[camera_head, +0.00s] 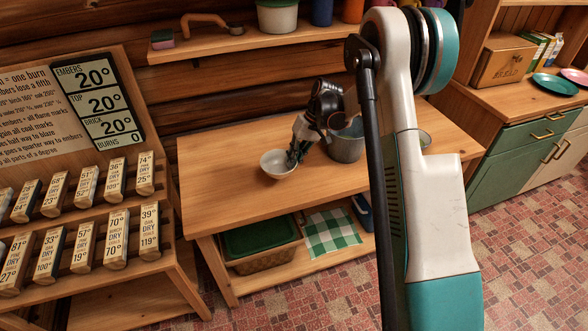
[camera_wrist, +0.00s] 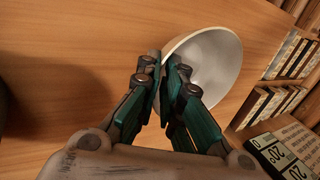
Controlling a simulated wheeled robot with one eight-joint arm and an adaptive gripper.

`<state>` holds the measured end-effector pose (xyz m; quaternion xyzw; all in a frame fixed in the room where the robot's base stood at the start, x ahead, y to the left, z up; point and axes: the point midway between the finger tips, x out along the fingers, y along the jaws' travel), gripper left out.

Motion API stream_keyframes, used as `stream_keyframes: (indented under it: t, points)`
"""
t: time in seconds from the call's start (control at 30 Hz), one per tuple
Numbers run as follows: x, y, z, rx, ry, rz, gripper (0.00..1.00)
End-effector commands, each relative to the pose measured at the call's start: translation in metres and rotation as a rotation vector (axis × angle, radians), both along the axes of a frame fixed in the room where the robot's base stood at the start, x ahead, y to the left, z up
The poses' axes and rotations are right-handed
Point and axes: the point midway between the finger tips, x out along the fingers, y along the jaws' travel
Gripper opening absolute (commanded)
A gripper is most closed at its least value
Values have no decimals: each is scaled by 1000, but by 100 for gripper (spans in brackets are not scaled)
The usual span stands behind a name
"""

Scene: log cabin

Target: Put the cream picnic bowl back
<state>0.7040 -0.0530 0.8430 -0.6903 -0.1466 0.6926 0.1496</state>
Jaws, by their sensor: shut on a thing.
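The cream bowl (camera_head: 277,164) is at the left part of the wooden table's top (camera_head: 225,190). It also shows in the wrist view (camera_wrist: 212,62), with its open side partly facing the camera. My gripper (camera_head: 294,157) is shut on the bowl's rim at its right side in the head view. In the wrist view my gripper (camera_wrist: 170,75) has its fingertips on either side of the rim. I cannot tell whether the bowl touches the tabletop or is just above it.
A grey pot (camera_head: 346,143) stands right of my gripper. A covered basket (camera_head: 262,248) and a green checked cloth (camera_head: 331,232) lie on the shelf below. A rack of labelled blocks (camera_head: 85,215) stands at left. A wall shelf (camera_head: 255,41) runs behind. The table's front left is clear.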

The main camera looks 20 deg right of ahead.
Motion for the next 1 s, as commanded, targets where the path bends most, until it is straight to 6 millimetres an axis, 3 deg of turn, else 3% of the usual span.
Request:
stream_keyframes:
  t: [0.3, 0.67, 0.8, 1.0]
  points:
    - [0, 0, -41, 0, 0, 0, 0]
    - [0, 0, -43, 0, 0, 0, 0]
    - [0, 0, -43, 0, 0, 0, 27]
    - [0, 0, -43, 0, 0, 0, 27]
